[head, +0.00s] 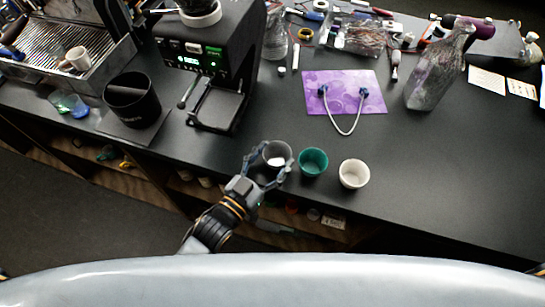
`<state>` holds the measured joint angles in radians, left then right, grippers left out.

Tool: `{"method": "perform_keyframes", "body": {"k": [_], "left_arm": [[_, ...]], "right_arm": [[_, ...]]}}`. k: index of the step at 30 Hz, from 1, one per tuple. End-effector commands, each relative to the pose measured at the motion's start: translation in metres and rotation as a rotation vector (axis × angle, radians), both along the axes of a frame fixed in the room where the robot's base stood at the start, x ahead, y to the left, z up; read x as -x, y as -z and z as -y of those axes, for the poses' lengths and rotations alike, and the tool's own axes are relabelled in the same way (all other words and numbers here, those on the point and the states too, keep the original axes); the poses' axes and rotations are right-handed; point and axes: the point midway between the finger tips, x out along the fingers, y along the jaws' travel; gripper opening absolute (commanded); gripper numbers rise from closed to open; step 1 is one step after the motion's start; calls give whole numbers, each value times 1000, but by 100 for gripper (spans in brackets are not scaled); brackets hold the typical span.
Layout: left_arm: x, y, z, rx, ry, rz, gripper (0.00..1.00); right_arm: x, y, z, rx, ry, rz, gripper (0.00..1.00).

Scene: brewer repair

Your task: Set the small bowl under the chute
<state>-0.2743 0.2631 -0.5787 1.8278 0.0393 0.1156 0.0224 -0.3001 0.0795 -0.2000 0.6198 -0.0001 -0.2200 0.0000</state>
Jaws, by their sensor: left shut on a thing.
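My left gripper (266,163) is shut around a small dark grey bowl (277,147) near the counter's front edge. The bowl looks upright, and something pale shows inside it. I cannot tell whether it touches the counter. A green bowl (313,161) and a white bowl (354,173) stand in a row to its right. The black grinder (205,50) with a lit display stands farther back and to the left, and its base tray (218,108) looks empty. Its chute is not clear from this angle. My right gripper is not in view.
A purple mat (344,86) with a looped cable lies behind the bowls. A glass bottle (437,70) stands at right. The counter between grinder and bowls is clear.

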Motion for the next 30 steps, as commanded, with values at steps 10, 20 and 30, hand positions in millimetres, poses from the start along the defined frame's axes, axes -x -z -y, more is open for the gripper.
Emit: {"method": "perform_keyframes", "body": {"k": [10,20,30], "left_arm": [[0,2,0,0,0,0,87],[5,5,-4,0,0,-1,87],[69,4,-47,-3,0,-5,87]], "right_arm": [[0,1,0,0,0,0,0],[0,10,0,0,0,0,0],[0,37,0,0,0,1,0]]}}
